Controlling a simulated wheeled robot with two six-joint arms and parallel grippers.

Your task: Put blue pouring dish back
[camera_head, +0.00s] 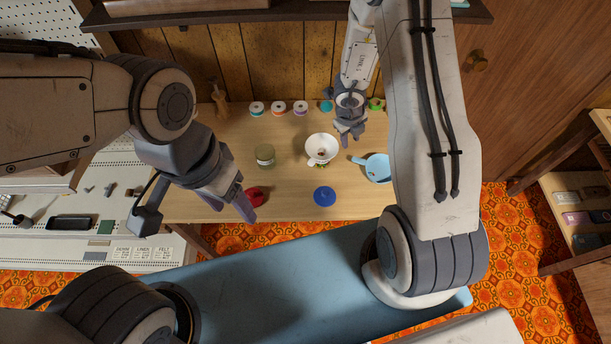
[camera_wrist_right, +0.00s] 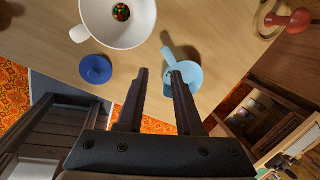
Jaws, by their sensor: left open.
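The light blue pouring dish (camera_head: 380,168) lies at the right of the wooden table, its short handle pointing left and part of it hidden behind my right arm. It also shows in the right wrist view (camera_wrist_right: 188,74), just beyond my fingertips and partly covered by the right-hand finger. My right gripper (camera_head: 350,141) is above the table, left of and behind the dish. Its fingers are apart and hold nothing in the right wrist view (camera_wrist_right: 160,75). My left gripper (camera_head: 246,210) is open and empty near the table's front left, beside a red lid (camera_head: 254,194).
A white cup (camera_head: 321,148) with coloured bits inside stands mid-table. A dark blue lid (camera_head: 324,196) lies in front of it. A greenish jar (camera_head: 265,156) stands left of the cup. Several thread spools (camera_head: 278,108) line the back. A shelf (camera_head: 290,14) overhangs the rear.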

